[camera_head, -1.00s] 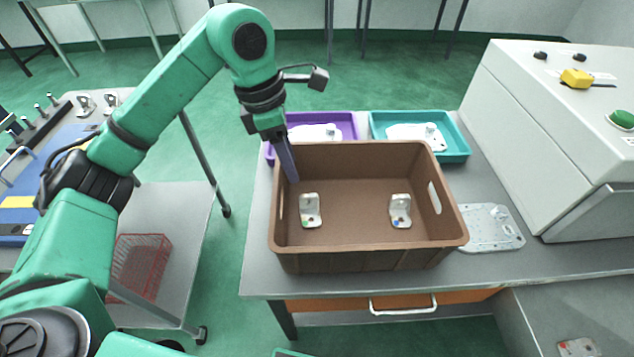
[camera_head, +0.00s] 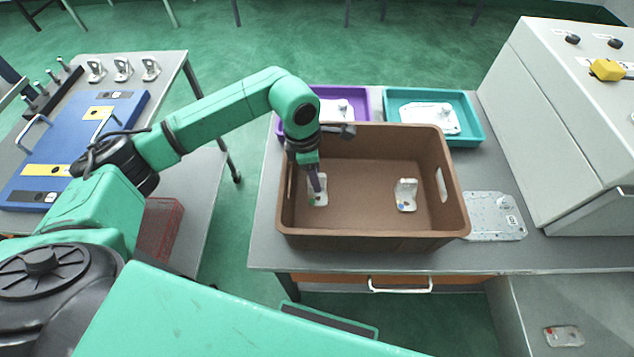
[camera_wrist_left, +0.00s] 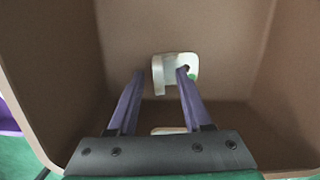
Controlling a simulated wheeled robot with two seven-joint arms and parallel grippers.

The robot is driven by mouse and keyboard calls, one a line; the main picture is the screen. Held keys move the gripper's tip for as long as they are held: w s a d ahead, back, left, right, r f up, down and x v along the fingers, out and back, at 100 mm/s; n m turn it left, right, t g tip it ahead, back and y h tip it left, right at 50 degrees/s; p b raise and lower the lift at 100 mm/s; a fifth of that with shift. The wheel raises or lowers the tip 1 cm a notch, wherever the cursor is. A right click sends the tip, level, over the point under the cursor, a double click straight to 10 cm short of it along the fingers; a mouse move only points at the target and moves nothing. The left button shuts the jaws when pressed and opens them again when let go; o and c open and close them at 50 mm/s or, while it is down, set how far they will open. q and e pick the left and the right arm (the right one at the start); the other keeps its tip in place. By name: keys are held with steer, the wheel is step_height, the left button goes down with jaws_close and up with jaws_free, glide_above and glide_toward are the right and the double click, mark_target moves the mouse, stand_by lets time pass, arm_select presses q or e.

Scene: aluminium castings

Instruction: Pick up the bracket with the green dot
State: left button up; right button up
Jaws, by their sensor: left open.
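The bracket with the green dot (camera_head: 323,197) is a small pale metal angle piece on the floor of the brown crate (camera_head: 367,243), at its left side. My left gripper (camera_head: 317,187) points down into the crate, open, with its fingertips at this bracket. In the left wrist view the bracket (camera_wrist_left: 163,74) shows at the purple fingertips (camera_wrist_left: 160,73). The right-hand finger overlaps it, and a green spot shows beside that finger. I cannot tell whether they touch. A second bracket with a blue dot (camera_head: 406,194) stands in the crate's right part. My right gripper is not in view.
A purple tray (camera_head: 361,98) and a teal tray (camera_head: 476,130) with pale parts stand behind the crate. A flat metal plate (camera_head: 494,216) lies to its right, near a large grey machine (camera_head: 540,130). Several brackets stand on the left table.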

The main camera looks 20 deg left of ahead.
arm_select(q)
steer(key=shift+f, duration=0.1)
jaws_close()
steer(key=shift+w, duration=0.1)
